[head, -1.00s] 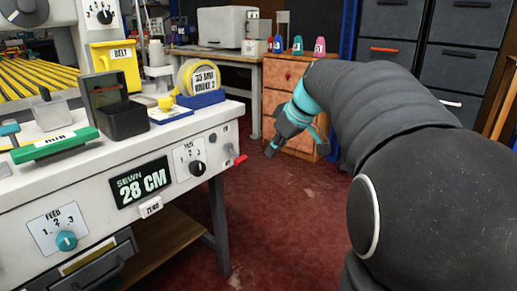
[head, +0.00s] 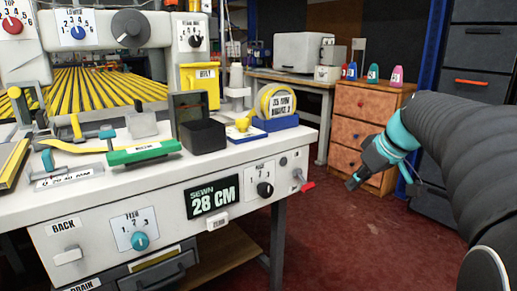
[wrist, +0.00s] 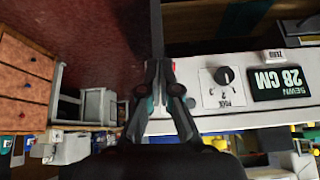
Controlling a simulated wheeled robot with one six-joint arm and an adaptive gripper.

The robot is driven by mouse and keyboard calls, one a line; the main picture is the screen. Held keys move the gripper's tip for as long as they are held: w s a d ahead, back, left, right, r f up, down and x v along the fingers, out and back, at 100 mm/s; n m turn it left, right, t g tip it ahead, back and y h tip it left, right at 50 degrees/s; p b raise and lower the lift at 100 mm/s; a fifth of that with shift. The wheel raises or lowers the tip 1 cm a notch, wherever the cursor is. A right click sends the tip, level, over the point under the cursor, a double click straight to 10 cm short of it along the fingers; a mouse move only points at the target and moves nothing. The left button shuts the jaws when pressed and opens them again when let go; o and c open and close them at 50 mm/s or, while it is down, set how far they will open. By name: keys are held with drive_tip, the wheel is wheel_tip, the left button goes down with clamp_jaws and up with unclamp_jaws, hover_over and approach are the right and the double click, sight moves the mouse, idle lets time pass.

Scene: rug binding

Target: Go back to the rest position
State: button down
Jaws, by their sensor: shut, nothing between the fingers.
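My gripper (head: 355,183) is at the right in the head view, at the end of my dark arm with a teal band. It is in free air over the red floor, to the right of the white machine table (head: 110,205), and touches nothing there. In the wrist view my gripper (wrist: 158,66) points away from the camera, its fingers together and empty.
A red lever (head: 308,187) sticks out from the table's right end. An orange drawer cabinet (head: 358,128) stands behind my gripper, with small coloured bottles on top. Dark drawers (head: 478,75) stand at the far right. The red floor (head: 340,245) between is clear.

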drive_tip(key=s+f+m+g+h+p, duration=0.1)
drive_tip(key=s+f+m+h, duration=0.1)
drive_tip(key=s+f+m, duration=0.45)
drive_tip(key=s+a+n+t+h+p, duration=0.1)
drive_tip(key=s+a+p, duration=0.4)
drive_tip(key=s+a, duration=0.7)
drive_tip(key=shift+s+a, duration=0.15)
drive_tip(key=shift+s, duration=2)
